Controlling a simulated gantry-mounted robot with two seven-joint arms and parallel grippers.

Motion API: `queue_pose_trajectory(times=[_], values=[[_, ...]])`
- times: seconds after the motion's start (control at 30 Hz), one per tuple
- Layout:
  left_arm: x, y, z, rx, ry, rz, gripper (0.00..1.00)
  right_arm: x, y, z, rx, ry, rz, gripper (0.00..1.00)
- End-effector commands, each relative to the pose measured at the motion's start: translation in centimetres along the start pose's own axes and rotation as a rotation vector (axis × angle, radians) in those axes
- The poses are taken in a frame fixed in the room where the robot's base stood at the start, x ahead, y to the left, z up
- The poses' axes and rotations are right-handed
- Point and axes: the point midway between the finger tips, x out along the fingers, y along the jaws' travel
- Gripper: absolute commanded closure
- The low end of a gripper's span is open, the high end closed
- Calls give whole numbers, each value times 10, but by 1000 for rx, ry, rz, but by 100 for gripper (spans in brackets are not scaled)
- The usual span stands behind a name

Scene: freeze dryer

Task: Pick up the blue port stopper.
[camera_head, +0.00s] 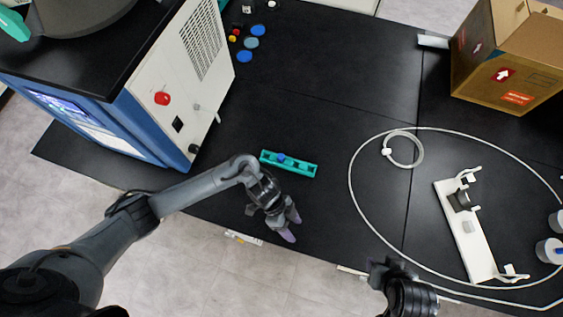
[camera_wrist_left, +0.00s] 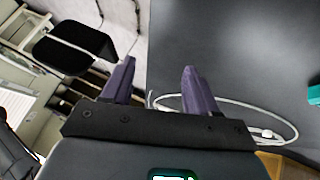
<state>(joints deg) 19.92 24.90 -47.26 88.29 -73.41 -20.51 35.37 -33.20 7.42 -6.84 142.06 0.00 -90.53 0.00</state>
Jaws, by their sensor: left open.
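A small blue stopper (camera_head: 281,158) sits in a teal rack (camera_head: 302,169) on the black bench. My left gripper (camera_head: 293,228) is open and empty, in front of the rack and apart from it, close to the bench's front edge. Its two purple fingers (camera_wrist_left: 157,85) are spread in the left wrist view, with nothing between them. A teal edge, likely the rack (camera_wrist_left: 314,94), shows at the right of that view; the stopper does not show there. My right gripper (camera_head: 390,272) is at the bottom of the head view; its fingers are not clear.
The blue and white freeze dryer (camera_head: 175,95) stands left of the rack. Several blue discs (camera_head: 245,56) lie behind. A white tube loop (camera_head: 350,190) and a white stand (camera_head: 466,235) lie right. A cardboard box (camera_head: 490,85) is at back right.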

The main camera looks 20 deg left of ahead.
Motion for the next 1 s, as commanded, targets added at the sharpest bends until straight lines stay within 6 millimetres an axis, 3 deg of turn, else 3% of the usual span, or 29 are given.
queue_pose_trajectory(times=[0.03,0.2,0.4,0.53,0.7,1.0], values=[[-9,-29,21,17,-57,-10,41,17,-1,5,0,0,-1,57],[-68,-100,60,44,-209,-60,41,41,-3,13,2,0,-3,57],[-146,-165,65,68,-301,-188,41,61,-5,19,7,1,-6,57],[-180,-187,56,86,-320,-253,41,67,-6,21,9,1,-8,57],[-189,-199,51,96,-323,-287,41,73,-7,22,11,2,-10,57],[-156,-212,62,97,-322,-292,41,87,-7,27,11,2,-10,57]])
